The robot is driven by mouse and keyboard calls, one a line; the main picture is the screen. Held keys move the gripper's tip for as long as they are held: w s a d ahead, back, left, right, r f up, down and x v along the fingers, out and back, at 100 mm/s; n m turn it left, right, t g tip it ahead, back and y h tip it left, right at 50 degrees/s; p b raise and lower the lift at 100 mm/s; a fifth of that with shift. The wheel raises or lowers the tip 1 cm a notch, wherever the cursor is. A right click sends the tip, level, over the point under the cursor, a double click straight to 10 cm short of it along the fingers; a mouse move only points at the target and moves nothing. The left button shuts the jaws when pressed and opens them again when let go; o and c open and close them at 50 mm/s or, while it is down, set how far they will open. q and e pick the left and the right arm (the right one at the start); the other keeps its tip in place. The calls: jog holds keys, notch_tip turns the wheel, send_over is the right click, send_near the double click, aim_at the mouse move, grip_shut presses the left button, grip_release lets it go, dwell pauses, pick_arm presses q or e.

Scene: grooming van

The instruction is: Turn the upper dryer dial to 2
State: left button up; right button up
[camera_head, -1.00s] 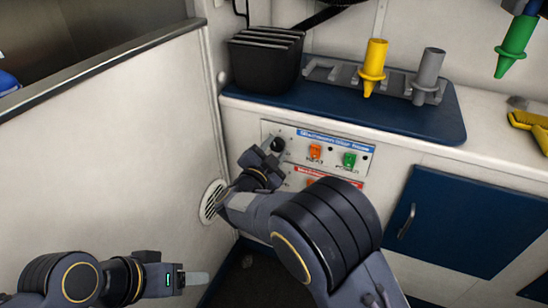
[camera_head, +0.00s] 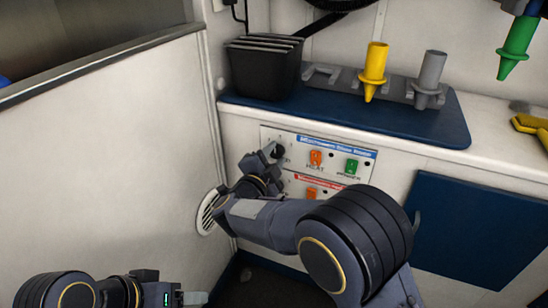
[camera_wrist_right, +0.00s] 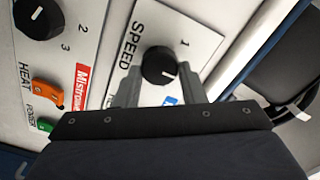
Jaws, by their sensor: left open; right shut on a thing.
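The upper dryer panel (camera_head: 335,147) has a blue label strip, and its black dial (camera_head: 278,151) is at the panel's left end. My right gripper (camera_head: 268,163) is at this dial and partly covers it. In the right wrist view the dial (camera_wrist_right: 158,62) sits between the two fingers, shut on it. My left gripper (camera_head: 196,298) is open and empty at the bottom left.
Orange heat (camera_head: 316,157) and green power (camera_head: 351,166) switches are right of the dial. The lower red-labelled panel (camera_head: 318,182) is partly behind my right arm. A side wall (camera_head: 120,150) with a round vent (camera_head: 208,211) stands close on the left. The blue-matted counter (camera_head: 340,117) overhangs above.

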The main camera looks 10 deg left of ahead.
jog(key=o, duration=1)
jog(key=shift+c, duration=0.2)
jog(key=p+v, duration=0.2)
jog(key=v, duration=0.5)
jog(key=shift+s+a, duration=0.15)
jog(key=shift+s, duration=0.2)
